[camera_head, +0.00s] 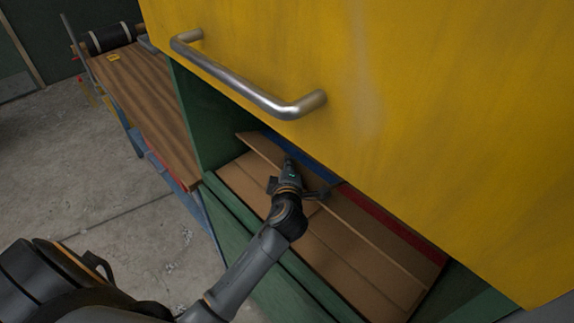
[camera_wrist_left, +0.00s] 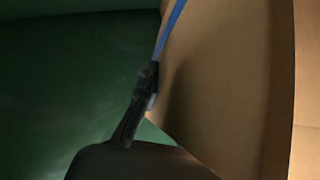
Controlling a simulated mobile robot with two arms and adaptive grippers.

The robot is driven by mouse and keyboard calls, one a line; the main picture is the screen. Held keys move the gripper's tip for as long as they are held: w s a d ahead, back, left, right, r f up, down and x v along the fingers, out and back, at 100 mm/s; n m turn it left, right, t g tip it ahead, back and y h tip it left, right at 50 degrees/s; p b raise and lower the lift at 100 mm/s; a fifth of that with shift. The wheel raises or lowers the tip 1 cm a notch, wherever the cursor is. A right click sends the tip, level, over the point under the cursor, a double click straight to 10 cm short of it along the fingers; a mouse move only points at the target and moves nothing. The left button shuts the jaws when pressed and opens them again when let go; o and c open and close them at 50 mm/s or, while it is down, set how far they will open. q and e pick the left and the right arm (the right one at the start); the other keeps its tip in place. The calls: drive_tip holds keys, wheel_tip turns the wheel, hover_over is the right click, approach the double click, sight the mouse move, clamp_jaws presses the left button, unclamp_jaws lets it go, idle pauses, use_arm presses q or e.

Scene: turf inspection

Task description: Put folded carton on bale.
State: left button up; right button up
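The folded carton (camera_head: 345,232), flat brown cardboard, lies in the opening of a green cabinet below a yellow front. One flap or edge of it is raised along its far side. My left gripper (camera_head: 296,178) reaches into the opening at this raised edge; the tips are partly hidden. In the left wrist view the carton (camera_wrist_left: 230,75) fills the right side, and one dark finger (camera_wrist_left: 145,95) lies against its edge. The other finger is not clear, so I cannot tell if the gripper is closed on the carton. My right gripper is out of view. I cannot make out a bale.
The yellow front (camera_head: 440,120) with a metal handle (camera_head: 250,88) overhangs the opening. The green side wall (camera_head: 195,115) is close left of my gripper. A wooden bench (camera_head: 150,105) with a black roll (camera_head: 110,38) stands left. Concrete floor (camera_head: 60,150) there is clear.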

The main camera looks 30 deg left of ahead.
use_arm(q)
drive_tip(key=o, duration=0.3)
drive_tip(key=shift+r, duration=0.1)
drive_tip(key=shift+s+d, duration=0.15)
drive_tip(key=shift+s, duration=0.05)
drive_tip(key=shift+b+v, duration=1.4)
drive_tip(key=shift+v, duration=4.4)
